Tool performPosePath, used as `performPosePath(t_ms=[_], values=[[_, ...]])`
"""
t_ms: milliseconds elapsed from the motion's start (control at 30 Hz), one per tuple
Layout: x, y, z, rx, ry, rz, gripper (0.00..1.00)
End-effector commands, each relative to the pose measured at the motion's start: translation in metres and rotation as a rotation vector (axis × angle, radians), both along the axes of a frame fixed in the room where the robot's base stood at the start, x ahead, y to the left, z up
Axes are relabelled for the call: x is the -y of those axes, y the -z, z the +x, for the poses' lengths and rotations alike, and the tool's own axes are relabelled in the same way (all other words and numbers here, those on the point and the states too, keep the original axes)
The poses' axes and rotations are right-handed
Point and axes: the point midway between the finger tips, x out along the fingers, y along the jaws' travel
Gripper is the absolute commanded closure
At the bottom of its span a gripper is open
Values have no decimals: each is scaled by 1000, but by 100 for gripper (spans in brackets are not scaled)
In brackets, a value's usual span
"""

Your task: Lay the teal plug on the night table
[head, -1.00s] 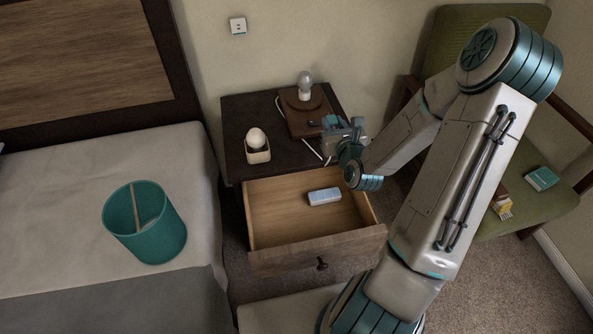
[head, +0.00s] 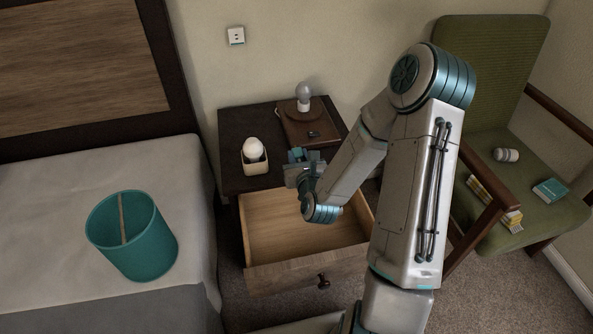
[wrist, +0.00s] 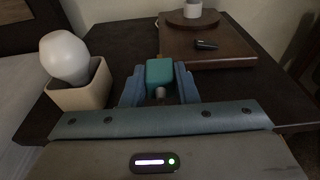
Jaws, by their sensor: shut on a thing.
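The teal plug (wrist: 160,73) is between the blue fingers of my gripper (wrist: 160,88) in the wrist view, with a pale metal end facing me. In the head view my gripper (head: 305,165) is over the front part of the dark night table (head: 237,128), just behind the open drawer. The night table top also spreads out under my gripper in the wrist view (wrist: 120,60). I cannot tell whether the plug touches the top. In the head view the plug shows only as a small teal patch.
A beige box holding a white bulb (head: 253,148) stands left of my gripper. A brown board (head: 302,128) with a lamp base, bulb and small black item lies behind. The open drawer (head: 275,225) juts out in front. A teal bin (head: 135,245) stands on the bed; a chair is right.

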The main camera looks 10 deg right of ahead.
Motion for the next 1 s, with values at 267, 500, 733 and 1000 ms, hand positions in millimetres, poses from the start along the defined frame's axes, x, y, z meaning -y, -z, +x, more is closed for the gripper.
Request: performPosePath(t_ms=[267, 500, 733, 1000], values=[[-6, 22, 1, -2, 0, 0, 95], [-6, 44, 1, 0, -1, -1, 95], [-5, 45, 1, 1, 0, -1, 95], [-5, 46, 1, 0, 0, -1, 52]])
